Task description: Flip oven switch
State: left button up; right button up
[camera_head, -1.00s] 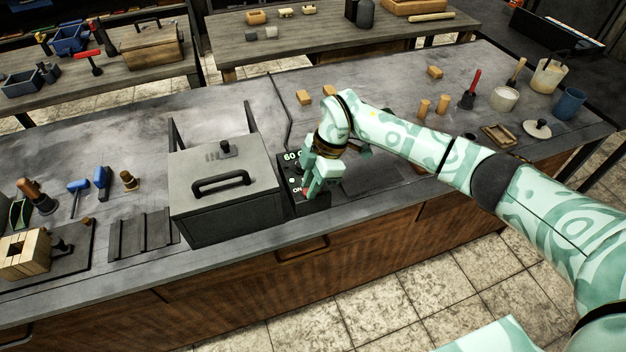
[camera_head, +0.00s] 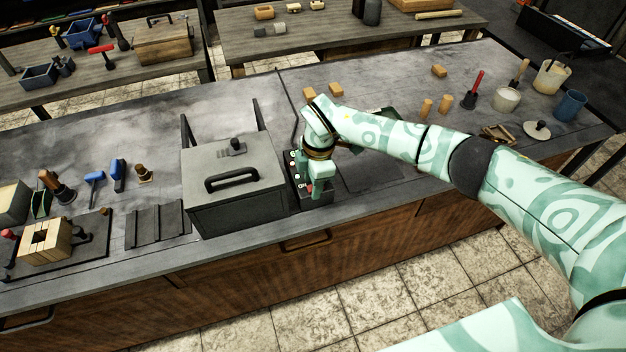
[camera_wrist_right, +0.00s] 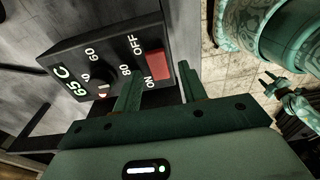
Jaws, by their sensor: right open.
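The oven (camera_head: 232,185) is a grey box with a black handle on its lid, on the workbench. Its black control panel (camera_head: 291,163) stands at its right side, mostly hidden behind my right gripper in the head view. The right wrist view shows the panel (camera_wrist_right: 75,50) with a 65 C readout, a dial (camera_wrist_right: 102,88) and a red switch (camera_wrist_right: 160,69) between the OFF and ON labels. My right gripper (camera_head: 312,197) is open at the panel. In the right wrist view its fingers (camera_wrist_right: 160,95) reach to either side of the switch's lower end; contact is unclear.
A dark ridged plate (camera_head: 158,226) and a wooden block mould (camera_head: 45,241) lie left of the oven. Wooden blocks, a white cup (camera_head: 506,99) and a blue cup (camera_head: 569,105) stand to the right. The bench's front edge runs just before the oven.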

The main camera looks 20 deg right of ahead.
notch_tip(320, 180, up, 16)
jog(key=d+p, duration=0.1)
jog(key=p, duration=0.2)
jog(key=shift+d, duration=0.3)
